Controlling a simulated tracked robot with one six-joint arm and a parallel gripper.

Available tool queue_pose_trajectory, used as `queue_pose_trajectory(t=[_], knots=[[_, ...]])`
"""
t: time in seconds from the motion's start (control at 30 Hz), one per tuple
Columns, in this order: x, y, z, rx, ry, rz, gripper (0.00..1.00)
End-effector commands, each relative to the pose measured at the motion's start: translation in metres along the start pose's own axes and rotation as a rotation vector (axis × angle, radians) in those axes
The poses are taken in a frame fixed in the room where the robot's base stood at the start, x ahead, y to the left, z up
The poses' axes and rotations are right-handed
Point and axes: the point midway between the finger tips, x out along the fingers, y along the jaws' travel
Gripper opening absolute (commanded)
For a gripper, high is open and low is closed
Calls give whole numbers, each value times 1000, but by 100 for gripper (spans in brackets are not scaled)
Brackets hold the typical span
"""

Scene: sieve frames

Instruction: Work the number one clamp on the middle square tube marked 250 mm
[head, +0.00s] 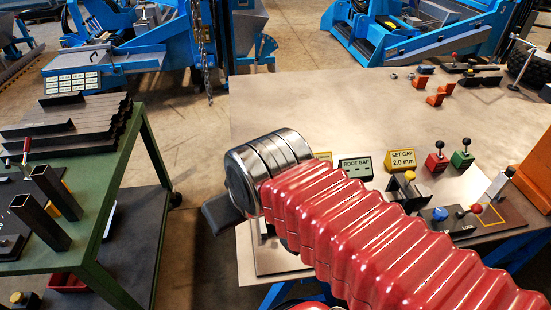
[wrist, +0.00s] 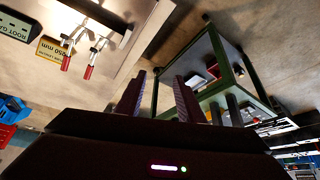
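In the wrist view my gripper (wrist: 159,78) has its two dark fingers apart, with nothing between them. Beyond the fingers are the floor and the green cart. Two clamps with red handles, one (wrist: 66,60) and another (wrist: 90,68), show at upper left in the wrist view, apart from my fingers. I cannot tell which clamp is number one, and I cannot make out the middle tube. In the head view my red-sleeved arm hides the clamps and most of my gripper.
The workbench (head: 285,105) holds a ROOT GAP sign (head: 355,168), a SET GAP 2.0 mm sign (head: 400,160), red (head: 436,162) and green (head: 462,158) lever boxes. A green cart (head: 122,180) with stacked bars and upright square tubes (head: 48,222) stands left, across a floor gap.

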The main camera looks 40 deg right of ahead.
Motion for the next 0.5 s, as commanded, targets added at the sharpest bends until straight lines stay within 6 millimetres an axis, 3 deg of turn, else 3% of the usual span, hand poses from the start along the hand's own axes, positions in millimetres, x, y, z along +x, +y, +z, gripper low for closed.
queue_pose_trajectory(t=[0.27,0.5], knots=[[-1,8,-17,21,-29,7,36],[1,29,-56,68,-96,19,36]])
